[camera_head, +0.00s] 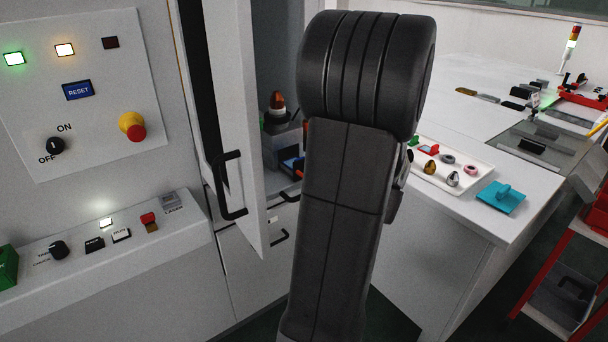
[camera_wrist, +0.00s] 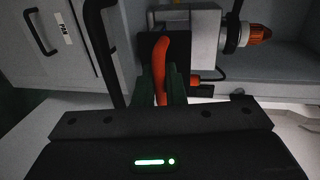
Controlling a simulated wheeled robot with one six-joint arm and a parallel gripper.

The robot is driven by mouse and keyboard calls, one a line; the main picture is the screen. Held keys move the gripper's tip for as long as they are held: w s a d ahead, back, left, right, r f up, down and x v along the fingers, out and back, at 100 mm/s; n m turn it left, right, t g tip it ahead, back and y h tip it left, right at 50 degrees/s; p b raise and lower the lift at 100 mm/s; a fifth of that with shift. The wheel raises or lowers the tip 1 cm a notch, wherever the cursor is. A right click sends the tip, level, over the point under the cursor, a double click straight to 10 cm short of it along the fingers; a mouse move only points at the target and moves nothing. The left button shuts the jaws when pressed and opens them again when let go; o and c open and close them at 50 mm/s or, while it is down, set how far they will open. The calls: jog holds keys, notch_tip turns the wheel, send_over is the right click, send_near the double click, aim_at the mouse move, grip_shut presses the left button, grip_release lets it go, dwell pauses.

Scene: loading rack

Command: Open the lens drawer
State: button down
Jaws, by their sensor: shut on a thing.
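The cabinet's drawers have black bar handles, one upper (camera_head: 288,197) and one lower (camera_head: 280,237) in the head view, partly hidden by my arm. No lens label is readable, so I cannot tell which is the lens drawer. In the wrist view a pale drawer front (camera_wrist: 60,50) with a small label and a black handle shows at upper left, apparently closed. My gripper (camera_wrist: 168,82) appears shut on a curved orange, handle-like piece (camera_wrist: 161,58), which runs between its dark fingers. My arm hides the gripper in the head view.
A cabinet door (camera_head: 238,120) with a black handle stands open left of my arm. Inside is a device with an orange tip (camera_head: 278,101). At right, a worktop carries a white tray (camera_head: 470,190) of small parts and a teal block (camera_head: 501,197). A control panel (camera_head: 85,90) is at left.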

jog(key=shift+s+d, duration=0.45)
jog(key=shift+s, duration=0.15)
jog(key=c, duration=1.9)
grip_release()
jog(key=shift+s, duration=0.1)
jog(key=b+v, duration=0.1)
jog(key=v, duration=1.2)
jog(key=shift+s+d+r+b, duration=0.1)
jog(key=shift+s+d+b, duration=0.15)
jog(key=shift+b, duration=0.1)
jog(key=shift+w, duration=0.15)
jog(key=p+x, duration=0.1)
jog(key=x, duration=1.2)
jog(key=shift+w+a+p, duration=0.25)
jog(key=shift+a+p, duration=0.05)
